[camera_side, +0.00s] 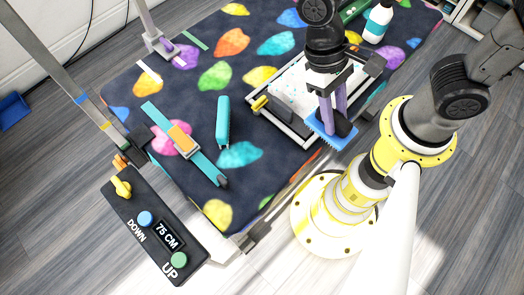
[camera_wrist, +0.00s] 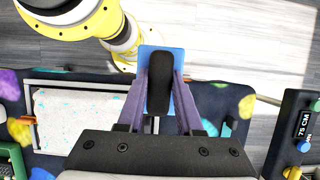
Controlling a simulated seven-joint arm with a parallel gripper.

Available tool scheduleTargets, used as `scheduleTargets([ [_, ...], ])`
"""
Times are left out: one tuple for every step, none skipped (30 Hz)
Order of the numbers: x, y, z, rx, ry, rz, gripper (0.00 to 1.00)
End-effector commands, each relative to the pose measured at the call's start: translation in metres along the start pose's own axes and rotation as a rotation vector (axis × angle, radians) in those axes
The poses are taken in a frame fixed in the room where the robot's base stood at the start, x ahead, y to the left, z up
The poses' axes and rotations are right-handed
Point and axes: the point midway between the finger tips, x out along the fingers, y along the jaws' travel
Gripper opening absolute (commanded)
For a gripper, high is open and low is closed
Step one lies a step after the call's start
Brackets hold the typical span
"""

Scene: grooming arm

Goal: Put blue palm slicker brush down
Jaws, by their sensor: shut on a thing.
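The blue palm slicker brush (camera_side: 334,138) has a flat blue head with bristles and a black grip. My gripper (camera_side: 335,108), with purple fingers, is shut on the black grip. In the side view the brush is at the near edge of the patterned mat (camera_side: 238,97), just in front of the white tray; I cannot tell whether it touches anything below. In the wrist view the brush (camera_wrist: 176,58) shows its blue plate around the black grip, with my gripper's fingers (camera_wrist: 160,88) on both sides of it.
A framed white tray (camera_side: 294,127) lies beside the brush. A teal tool (camera_side: 223,122) and a teal strap with an orange block (camera_side: 181,139) lie on the mat to the left. A white bottle (camera_side: 378,22) stands at the back. A control box (camera_side: 155,226) is at the front left.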

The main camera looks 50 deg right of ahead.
Motion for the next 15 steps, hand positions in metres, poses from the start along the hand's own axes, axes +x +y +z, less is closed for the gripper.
scheduleTargets([
  [0.001, -0.003, 0.0, -0.009, 0.0, 0.004, 0.0],
  [0.002, -0.005, -0.002, -0.011, -0.001, 0.005, 0.0],
  [0.002, -0.009, -0.005, -0.013, -0.001, 0.006, 0.0],
  [0.003, -0.012, -0.009, -0.013, -0.001, 0.007, 0.0],
  [0.004, -0.016, -0.012, -0.013, -0.002, 0.008, 0.0],
  [0.006, -0.022, -0.018, -0.014, -0.003, 0.008, 0.0],
  [0.007, -0.027, -0.024, -0.013, -0.003, 0.008, 0.0],
  [0.008, -0.032, -0.029, -0.013, -0.003, 0.008, 0.0],
  [0.01, -0.038, -0.036, -0.012, -0.003, 0.007, 0.0],
  [0.01, -0.043, -0.041, -0.011, -0.002, 0.007, 0.0],
  [0.012, -0.048, -0.046, -0.011, -0.002, 0.007, 0.0],
  [0.013, -0.055, -0.052, -0.011, -0.002, 0.006, 0.0],
  [0.014, -0.06, -0.057, -0.011, -0.001, 0.006, 0.0],
  [0.015, -0.065, -0.062, -0.011, -0.002, 0.006, 0.0],
  [0.017, -0.071, -0.069, -0.012, -0.001, 0.006, 0.0],
])
